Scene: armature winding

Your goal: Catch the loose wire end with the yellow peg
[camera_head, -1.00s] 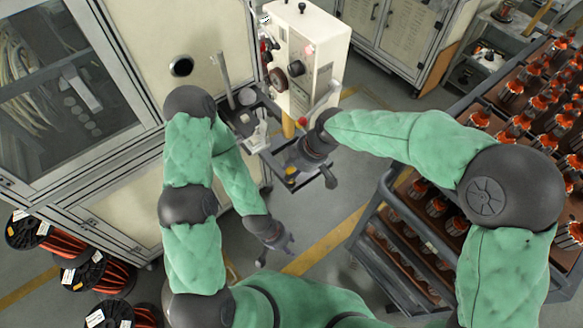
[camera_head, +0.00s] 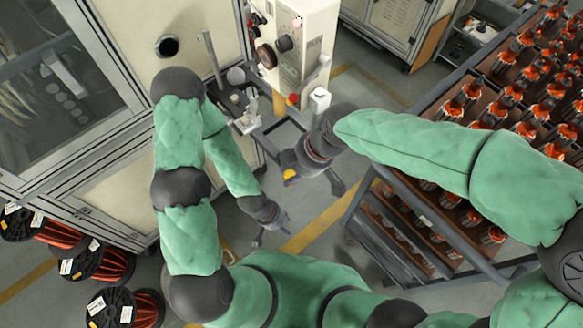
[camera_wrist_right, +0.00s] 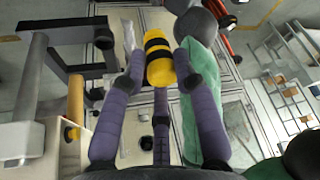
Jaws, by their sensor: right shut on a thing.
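The yellow peg (camera_wrist_right: 159,62) with black bands stands between the fingers of my right gripper (camera_wrist_right: 160,80) in the right wrist view. The gripper is shut on it. In the head view a yellow bit of the peg (camera_head: 290,174) shows at my right gripper (camera_head: 292,168), in front of the winding machine (camera_head: 302,55) and apart from it. My left gripper (camera_head: 274,216) hangs lower, below the machine's tray, with nothing visible in it. Its finger opening is too small to tell. I cannot make out the loose wire end in either view.
A machine tray (camera_head: 242,106) with small parts and an upright yellowish post (camera_head: 278,103) lie just beyond my right gripper. A rack of armatures (camera_head: 440,235) stands at the right. Wire spools (camera_head: 103,262) lie at the lower left. Open floor (camera_head: 325,222) lies between.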

